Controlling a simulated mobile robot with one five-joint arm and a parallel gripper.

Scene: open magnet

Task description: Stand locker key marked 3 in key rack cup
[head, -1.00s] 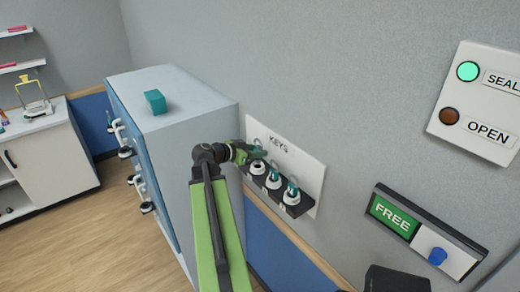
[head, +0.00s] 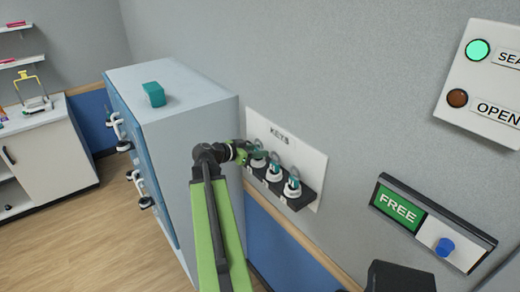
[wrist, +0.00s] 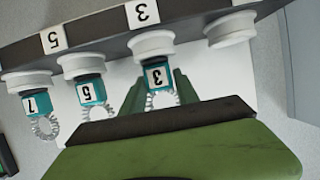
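The key marked 3 (wrist: 158,76) has a teal head and a metal ring. In the wrist view, which looks upside down, its head is right at a white cup (wrist: 152,42) under the rack label 3, its lower end hidden there. My gripper (wrist: 160,85) has one green finger on each side of the head, apparently closed on it. In the head view my gripper (head: 256,154) is at the left part of the key rack (head: 305,200), over a cup (head: 257,162). The key is hard to make out there.
Key 5 (wrist: 87,92) and key 7 (wrist: 36,105) stand in neighbouring cups on one side. An empty cup (wrist: 230,28) is on the other. A grey cabinet (head: 185,130) with a teal block (head: 154,94) stands left of the rack.

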